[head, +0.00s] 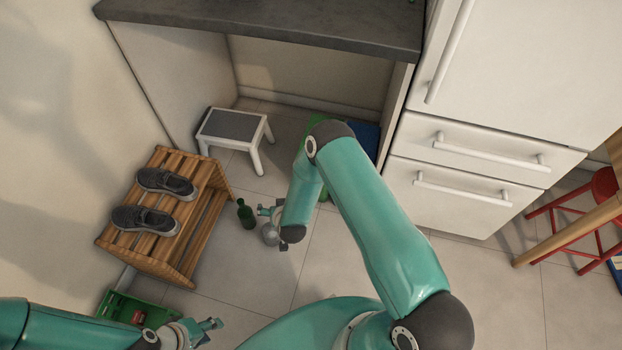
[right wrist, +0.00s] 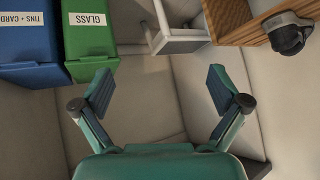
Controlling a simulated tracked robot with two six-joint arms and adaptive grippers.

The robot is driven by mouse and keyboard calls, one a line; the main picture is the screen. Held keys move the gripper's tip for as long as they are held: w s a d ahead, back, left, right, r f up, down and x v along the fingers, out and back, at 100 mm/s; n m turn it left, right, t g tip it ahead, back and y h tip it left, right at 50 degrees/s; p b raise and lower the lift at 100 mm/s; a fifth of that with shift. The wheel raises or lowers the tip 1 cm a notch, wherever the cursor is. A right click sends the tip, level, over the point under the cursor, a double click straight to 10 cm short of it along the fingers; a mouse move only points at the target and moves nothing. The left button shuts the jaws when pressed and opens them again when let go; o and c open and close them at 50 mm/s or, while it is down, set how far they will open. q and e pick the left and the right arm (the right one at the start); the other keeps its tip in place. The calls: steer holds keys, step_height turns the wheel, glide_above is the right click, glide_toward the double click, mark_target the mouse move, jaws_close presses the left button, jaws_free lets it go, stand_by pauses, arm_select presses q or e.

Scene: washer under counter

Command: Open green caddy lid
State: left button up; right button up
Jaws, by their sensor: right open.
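The green caddy (right wrist: 92,45) with a "GLASS" label shows at the upper left of the right wrist view, beside a blue bin (right wrist: 28,75). No open gap shows at its lid. In the head view my right arm hides most of the caddy. My right gripper (right wrist: 160,86) is open and empty, its fingers wide apart, with the caddy apart from it beyond the left finger. In the head view this gripper is small, low over the floor near a green bottle. My left gripper (head: 208,330) is at the bottom left, away from the caddy; its jaw opening is unclear.
A green bottle (head: 245,213) stands on the floor. A white step stool (head: 256,160) stands under the counter (head: 280,22). A wooden rack (head: 170,258) with dark shoes is at left, a green crate (head: 118,304) below it. White drawers (head: 480,160) and a red stool (head: 604,184) are at right.

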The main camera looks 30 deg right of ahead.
steer(key=w+d+f+m+t+h+b, duration=0.3)
steer(key=d+f+m+h+b, duration=0.2)
steer(key=d+f+h+b, duration=0.7)
steer(key=b+x, duration=0.1)
steer(key=x, duration=0.3)
steer(key=b+x, duration=0.1)
steer(key=x, duration=0.4)
steer(key=w+b+x, duration=0.1)
steer(key=x, duration=0.4)
steer(key=shift+a+f+b, duration=0.35)
steer(key=shift+a+f, duration=0.05)
steer(key=shift+w+d+r, duration=0.1)
steer(key=shift+w+d, duration=0.1)
steer(key=shift+d, duration=0.1)
arm_select(q)
step_height(320, 180, down, 19)
